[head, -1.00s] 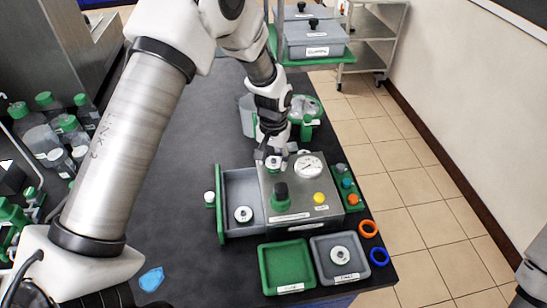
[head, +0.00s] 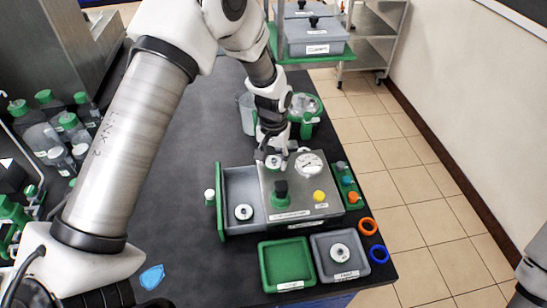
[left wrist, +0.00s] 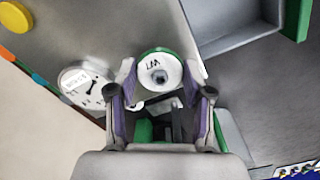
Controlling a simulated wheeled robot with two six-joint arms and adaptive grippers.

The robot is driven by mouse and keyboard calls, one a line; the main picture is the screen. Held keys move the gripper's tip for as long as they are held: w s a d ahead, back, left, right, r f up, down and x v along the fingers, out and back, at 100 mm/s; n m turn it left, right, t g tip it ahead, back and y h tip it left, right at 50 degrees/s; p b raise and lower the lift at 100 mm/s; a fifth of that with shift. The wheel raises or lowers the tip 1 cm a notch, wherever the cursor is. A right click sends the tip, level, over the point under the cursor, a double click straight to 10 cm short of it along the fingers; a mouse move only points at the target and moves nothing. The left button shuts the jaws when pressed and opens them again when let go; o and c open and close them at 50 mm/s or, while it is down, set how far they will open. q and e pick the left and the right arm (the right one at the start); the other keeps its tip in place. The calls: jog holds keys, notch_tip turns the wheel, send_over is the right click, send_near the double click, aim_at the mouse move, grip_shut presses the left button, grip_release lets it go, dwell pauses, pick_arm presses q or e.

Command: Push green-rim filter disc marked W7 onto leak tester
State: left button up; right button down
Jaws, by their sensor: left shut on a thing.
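My left gripper (head: 272,153) is at the back left of the grey metal leak tester (head: 297,211). It is shut on the white filter disc (left wrist: 160,72), which has a green rim and is marked W7. The disc also shows small in the head view (head: 273,162). In the left wrist view the disc lies flat between the two fingers, over the tester's metal top (left wrist: 95,35). Its underside is hidden, so I cannot tell whether it touches the tester. My right gripper is out of view.
A grey tray (head: 243,184) with a white disc (head: 244,212) adjoins the tester's left. In front stand an empty green tray (head: 287,265) and a grey tray (head: 325,272) holding another disc (head: 340,252). Orange (head: 368,226) and blue (head: 378,254) rings lie at the right edge.

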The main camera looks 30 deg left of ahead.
pick_arm(q)
jog(key=shift+f, duration=0.15)
jog(key=o, duration=1.3)
jog(key=shift+r+p, duration=3.1)
jog(key=shift+r, duration=0.5)
jog(key=shift+f, duration=0.1)
grip_shut()
